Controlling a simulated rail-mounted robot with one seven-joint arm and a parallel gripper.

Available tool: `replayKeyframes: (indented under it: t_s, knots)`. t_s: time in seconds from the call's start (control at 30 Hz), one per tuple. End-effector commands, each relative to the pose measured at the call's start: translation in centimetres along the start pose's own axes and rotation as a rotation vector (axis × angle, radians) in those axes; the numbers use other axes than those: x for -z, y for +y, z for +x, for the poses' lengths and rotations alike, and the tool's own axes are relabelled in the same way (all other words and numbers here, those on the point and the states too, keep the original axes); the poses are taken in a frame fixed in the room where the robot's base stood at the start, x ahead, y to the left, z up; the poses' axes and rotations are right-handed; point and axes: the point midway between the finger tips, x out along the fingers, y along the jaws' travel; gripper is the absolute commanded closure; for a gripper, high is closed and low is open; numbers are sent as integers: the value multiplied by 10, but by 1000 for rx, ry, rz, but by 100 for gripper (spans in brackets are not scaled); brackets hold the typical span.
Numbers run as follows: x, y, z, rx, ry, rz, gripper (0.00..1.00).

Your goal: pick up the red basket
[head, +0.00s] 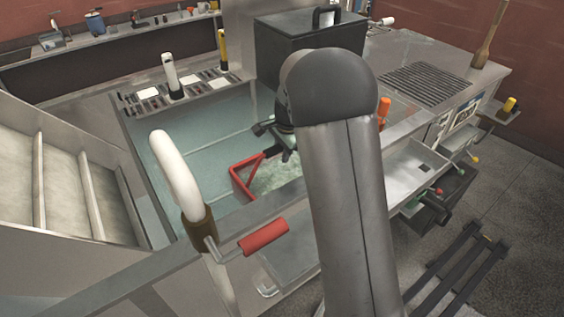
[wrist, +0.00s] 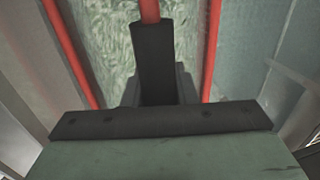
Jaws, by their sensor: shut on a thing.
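The red basket (head: 236,182) has a red frame and shows in the head view over the glassy tank, left of my arm. My gripper (head: 283,141) is at the basket's red handle, partly hidden behind my own arm. In the wrist view my gripper (wrist: 152,30) is shut on a red bar, and the basket's red rails (wrist: 72,55) run on both sides. Pale green mesh or contents show between the rails. Most of the basket's right side is hidden by my arm in the head view.
The tank (head: 190,150) has a metal rim. A white curved handle (head: 176,172) and a red-gripped crank (head: 263,237) stand at its front. A dark box (head: 300,45) stands behind. An open drawer (head: 415,172) is right of my arm.

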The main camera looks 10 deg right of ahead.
Motion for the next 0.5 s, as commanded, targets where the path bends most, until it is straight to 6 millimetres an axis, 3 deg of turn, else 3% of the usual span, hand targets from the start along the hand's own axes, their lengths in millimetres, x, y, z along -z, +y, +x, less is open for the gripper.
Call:
replayKeyframes:
  t_s: [0.1, 0.5]
  knots:
    - [0, -10, -36, 13, 5, -4, 96]
    - [0, -30, -147, 11, 5, -1, 96]
